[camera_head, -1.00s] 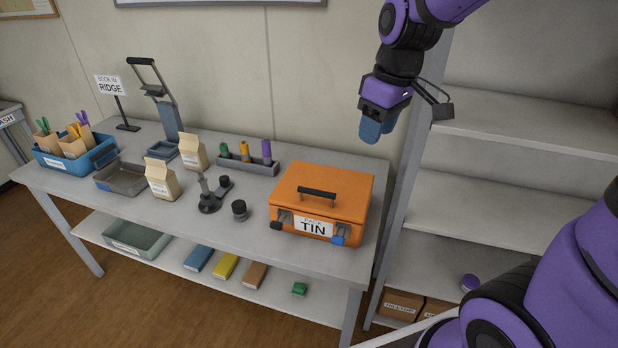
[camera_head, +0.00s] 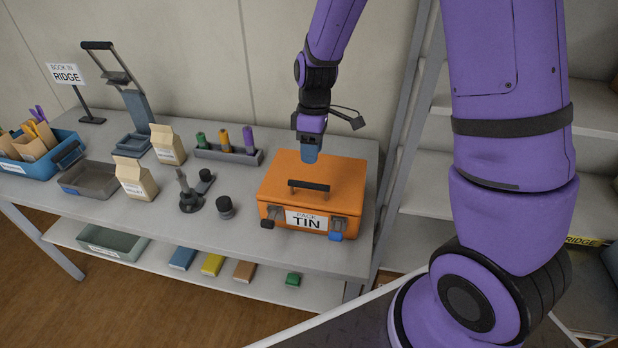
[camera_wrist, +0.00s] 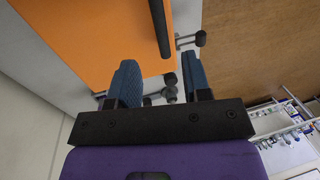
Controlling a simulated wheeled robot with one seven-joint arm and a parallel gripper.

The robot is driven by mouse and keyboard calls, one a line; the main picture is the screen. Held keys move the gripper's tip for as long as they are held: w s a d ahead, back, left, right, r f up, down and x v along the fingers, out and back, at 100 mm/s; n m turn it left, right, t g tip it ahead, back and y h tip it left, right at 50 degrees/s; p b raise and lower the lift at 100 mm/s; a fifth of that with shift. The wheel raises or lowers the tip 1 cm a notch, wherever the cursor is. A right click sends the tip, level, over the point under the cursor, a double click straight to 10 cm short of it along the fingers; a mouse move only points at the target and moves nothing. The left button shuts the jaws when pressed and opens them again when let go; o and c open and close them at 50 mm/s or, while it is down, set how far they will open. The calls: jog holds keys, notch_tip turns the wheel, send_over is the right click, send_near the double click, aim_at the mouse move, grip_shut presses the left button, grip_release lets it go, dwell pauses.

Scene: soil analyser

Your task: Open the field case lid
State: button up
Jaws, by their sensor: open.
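The orange field case (camera_head: 330,182) sits on the right end of the workbench, with its lid shut. It has a black handle (camera_head: 309,186) on top and a front label reading "PACK TIN". My gripper (camera_head: 309,152) is above the rear part of the lid, pointing down. In the wrist view its two blue fingers (camera_wrist: 162,85) are apart with nothing held between them. The case (camera_wrist: 85,35) and its handle (camera_wrist: 160,28) show there too.
The workbench (camera_head: 150,220) also holds a marker rack (camera_head: 228,154), cartons (camera_head: 134,180), a grey tray (camera_head: 88,180), a blue bin (camera_head: 35,160), a small dark knob (camera_head: 225,207) and a press (camera_head: 140,105). Grey shelving (camera_head: 500,225) stands to the right.

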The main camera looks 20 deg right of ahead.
aim_at(310, 183)
jog(key=f, duration=0.2)
jog(key=s+f, duration=0.1)
jog(key=f, duration=0.2)
jog(key=a+f, duration=0.1)
jog(key=f, duration=0.2)
jog(key=shift+s+f, duration=0.1)
jog(key=shift+s, duration=0.05)
jog(key=shift+c, duration=0.2)
grip_shut()
